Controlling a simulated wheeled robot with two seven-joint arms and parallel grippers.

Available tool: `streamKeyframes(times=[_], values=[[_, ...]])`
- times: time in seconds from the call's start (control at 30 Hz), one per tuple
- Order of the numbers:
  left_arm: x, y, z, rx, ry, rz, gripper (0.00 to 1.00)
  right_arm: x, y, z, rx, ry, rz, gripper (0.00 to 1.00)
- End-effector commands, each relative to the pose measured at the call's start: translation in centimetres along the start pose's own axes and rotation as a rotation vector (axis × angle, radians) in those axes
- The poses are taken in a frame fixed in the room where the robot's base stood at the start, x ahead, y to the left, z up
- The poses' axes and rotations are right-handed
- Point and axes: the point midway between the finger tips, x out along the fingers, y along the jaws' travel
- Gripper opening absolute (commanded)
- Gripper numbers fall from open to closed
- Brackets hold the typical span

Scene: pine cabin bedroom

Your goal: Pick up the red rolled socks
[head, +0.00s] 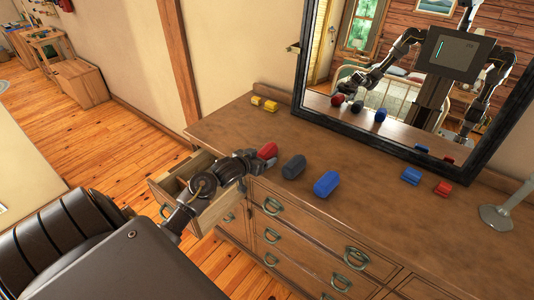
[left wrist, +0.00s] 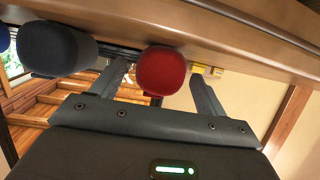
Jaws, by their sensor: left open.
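The red rolled socks (head: 267,150) lie on the dresser top near its front edge, left of the dark grey roll. My left gripper (head: 249,160) is right beside them at the dresser edge, with its jaws open. In the left wrist view the red rolled socks (left wrist: 160,72) show between the two spread fingers (left wrist: 163,88), with a gap on each side. I cannot tell how deep between the fingers they sit. The dark grey roll (left wrist: 57,48) is left of the left-hand finger there. My right gripper is seen only as a mirror reflection.
A dark grey roll (head: 293,166) and a blue roll (head: 326,184) lie close to the right. An open drawer (head: 215,212) juts out below my left arm. Yellow pieces (head: 264,103), a blue piece (head: 411,176) and a red piece (head: 443,188) lie near the framed mirror (head: 385,148).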

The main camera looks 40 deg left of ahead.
Motion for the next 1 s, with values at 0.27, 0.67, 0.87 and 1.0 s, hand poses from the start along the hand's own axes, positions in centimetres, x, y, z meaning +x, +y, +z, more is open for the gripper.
streamKeyframes(times=[0.27, 0.67, 0.87, 1.0], values=[[3.0, 0.1, -0.1, 0.0, 0.0, -0.002, 0.75, -0.9, 0.0, -0.1, 0.001, 0.0, 0.0, 0.79], [3.2, 0.1, -0.1, 0.001, 0.0, -0.001, 0.55, -0.8, -0.1, -0.1, 0.001, 0.0, -0.001, 0.79], [3.2, 0.1, -0.1, 0.001, 0.0, -0.001, 0.29, -0.8, -0.2, -0.1, 0.002, 0.001, -0.003, 0.79], [3.2, 0.1, -0.1, 0.001, 0.0, -0.001, 0.26, -0.9, -0.3, -0.1, 0.002, 0.001, -0.003, 0.79]])
